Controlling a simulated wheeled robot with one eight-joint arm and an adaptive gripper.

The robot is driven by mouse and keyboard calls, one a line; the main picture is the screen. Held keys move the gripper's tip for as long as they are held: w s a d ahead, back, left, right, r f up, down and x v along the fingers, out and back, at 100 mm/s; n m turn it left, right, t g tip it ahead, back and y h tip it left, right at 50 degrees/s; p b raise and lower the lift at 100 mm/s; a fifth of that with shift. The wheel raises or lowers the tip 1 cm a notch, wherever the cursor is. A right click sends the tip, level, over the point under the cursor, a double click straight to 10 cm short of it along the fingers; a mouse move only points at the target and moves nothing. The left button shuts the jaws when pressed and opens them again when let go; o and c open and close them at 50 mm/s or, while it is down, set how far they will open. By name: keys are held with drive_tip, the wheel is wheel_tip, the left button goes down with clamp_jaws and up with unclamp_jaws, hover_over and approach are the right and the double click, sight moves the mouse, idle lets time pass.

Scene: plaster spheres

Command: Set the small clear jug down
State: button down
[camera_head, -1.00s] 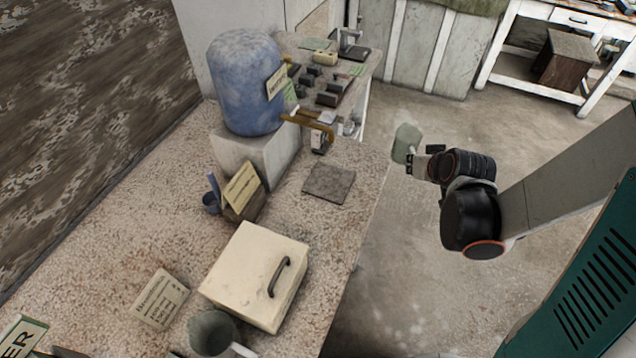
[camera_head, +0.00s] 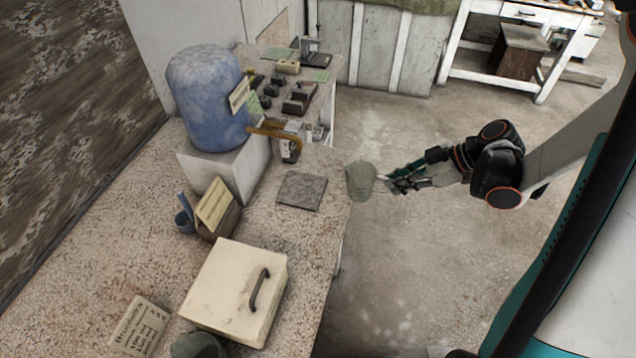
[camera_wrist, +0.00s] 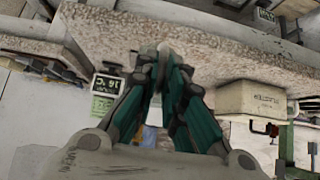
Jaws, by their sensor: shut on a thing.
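The small jug (camera_head: 360,181) looks grey-green and murky in the head view. It is held out in front of my gripper (camera_head: 387,184), which is shut on its near side, probably at the handle. The jug overlaps the counter's right edge in the picture, just right of a flat grey square mat (camera_head: 301,191). I cannot tell its height above the counter (camera_head: 292,235). In the wrist view my gripper's teal fingers (camera_wrist: 162,70) come together on a small pale piece; the jug's body cannot be made out there.
A large blue mottled container (camera_head: 207,100) with a tap stands on a white block behind the mat. A cream box with a dark handle (camera_head: 236,291) stands nearer. A card holder (camera_head: 217,210) is at left. Bare counter surrounds the mat; open floor lies right.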

drive_tip(key=w+a+f+b, duration=0.1)
drive_tip(key=w+a, duration=0.1)
drive_tip(key=a, duration=0.3)
drive_tip(key=w+a+f+b, duration=0.1)
drive_tip(key=a+b, duration=0.1)
drive_tip(key=a, duration=0.3)
drive_tip(key=w+a+f+b, duration=0.1)
drive_tip(key=w+a, duration=0.1)
drive_tip(key=a, duration=0.3)
drive_tip(key=shift+w+a+f, duration=0.15)
drive_tip(key=shift+w+f, duration=0.15)
drive_tip(key=shift+f, duration=0.05)
drive_tip(key=shift+s, duration=0.1)
drive_tip(key=c, duration=1.7)
unclamp_jaws()
drive_tip(key=p+v, duration=0.3)
drive_tip(key=v, duration=0.9)
drive_tip(key=shift+s+r, duration=0.1)
